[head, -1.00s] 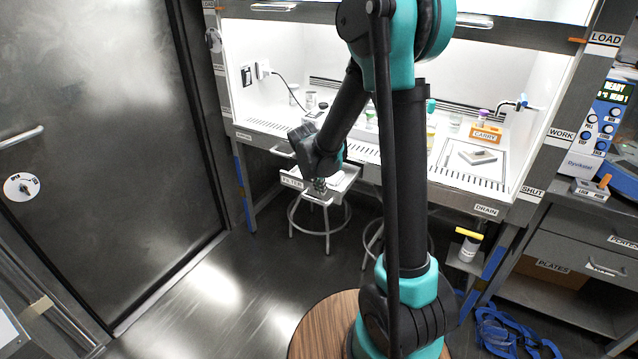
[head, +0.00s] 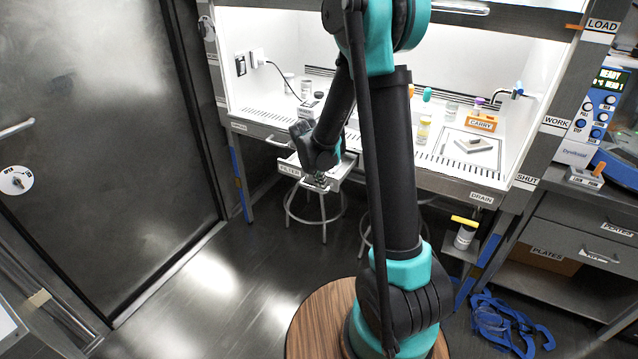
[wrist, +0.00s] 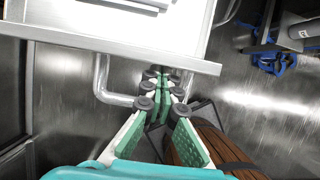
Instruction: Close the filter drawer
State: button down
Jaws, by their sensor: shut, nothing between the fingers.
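The filter drawer (head: 290,170) sticks out open below the front of the white work cabinet in the head view, with its label on the front panel. In the wrist view its front panel (wrist: 110,50) runs across the upper left, with a pale interior behind it and a bent bar handle (wrist: 103,85) in front. My gripper (head: 318,184) is at the right part of the drawer front. In the wrist view my gripper (wrist: 161,78) is shut and empty, its tips close to the panel's outer face, right of the handle. I cannot tell whether they touch.
A round stool (head: 306,221) stands below the drawer. The cabinet worktop (head: 455,178) holds bottles and a carry tray. A dark metal door (head: 100,130) is at left, blue tubing (head: 497,322) lies on the floor at right. The floor left of my base is clear.

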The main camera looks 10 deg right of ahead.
jog(key=w+d, duration=0.3)
jog(key=w, duration=0.1)
jog(key=w+d, duration=0.4)
jog(key=w, duration=0.1)
jog(key=w+d, duration=0.3)
jog(key=w, duration=0.2)
jog(key=shift+w+d, duration=0.45)
jog(key=shift+w, duration=0.05)
jog(key=shift+w+r, duration=0.1)
